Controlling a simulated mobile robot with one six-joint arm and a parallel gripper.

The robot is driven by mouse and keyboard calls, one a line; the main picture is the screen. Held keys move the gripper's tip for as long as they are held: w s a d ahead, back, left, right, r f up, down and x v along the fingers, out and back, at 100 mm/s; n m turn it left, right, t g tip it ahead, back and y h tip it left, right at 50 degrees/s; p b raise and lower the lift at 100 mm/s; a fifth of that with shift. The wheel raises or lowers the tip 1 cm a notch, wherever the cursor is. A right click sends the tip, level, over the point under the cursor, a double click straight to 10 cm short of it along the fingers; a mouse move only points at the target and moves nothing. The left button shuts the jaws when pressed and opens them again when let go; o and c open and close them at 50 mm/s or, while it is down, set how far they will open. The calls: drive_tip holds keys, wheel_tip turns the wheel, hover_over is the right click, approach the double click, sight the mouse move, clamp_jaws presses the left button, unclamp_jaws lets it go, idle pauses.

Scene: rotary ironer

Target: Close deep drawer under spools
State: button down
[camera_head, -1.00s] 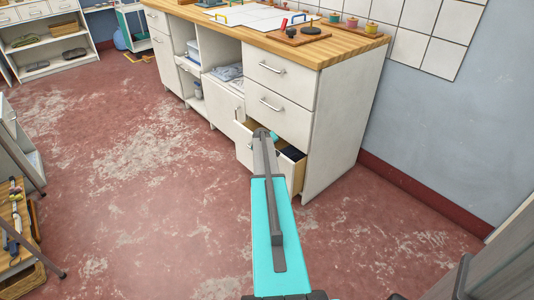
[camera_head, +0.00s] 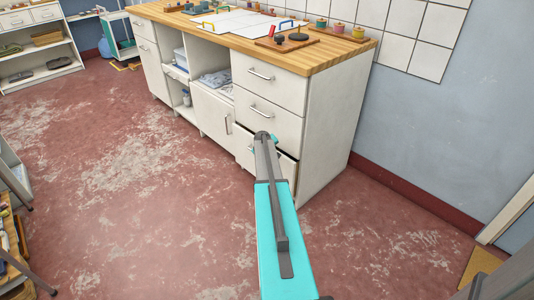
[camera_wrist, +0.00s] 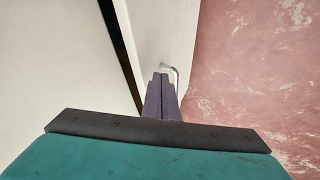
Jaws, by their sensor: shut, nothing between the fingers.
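The deep drawer (camera_head: 244,154) is the lowest in the right-hand column of the white cabinet, below two shut drawers. It stands slightly open, with a narrow dark gap behind its front. In the wrist view, the drawer front (camera_wrist: 156,30) and its metal handle (camera_wrist: 174,72) show beside that gap. My gripper (camera_head: 263,137) is shut and empty at the drawer front. Its fingers (camera_wrist: 161,78) are close to the handle; I cannot tell whether they touch. My arm hides part of the drawer. The coloured spools (camera_head: 339,29) stand on the worktop above.
The wooden worktop (camera_head: 330,57) overhangs the cabinet. The cabinet's side panel (camera_head: 329,125) is right of the drawer. The red floor (camera_head: 140,220) in front is clear. A stand with shelves (camera_head: 8,240) is at the left edge.

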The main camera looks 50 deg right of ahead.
drive_tip(key=shift+a, duration=0.15)
drive_tip(key=s+a+r, duration=0.3)
drive_tip(key=a+r, duration=0.5)
drive_tip(key=shift+a+p, duration=0.2)
drive_tip(key=shift+p, duration=0.1)
idle(0.3)
drive_tip(key=shift+s, duration=0.15)
idle(0.3)
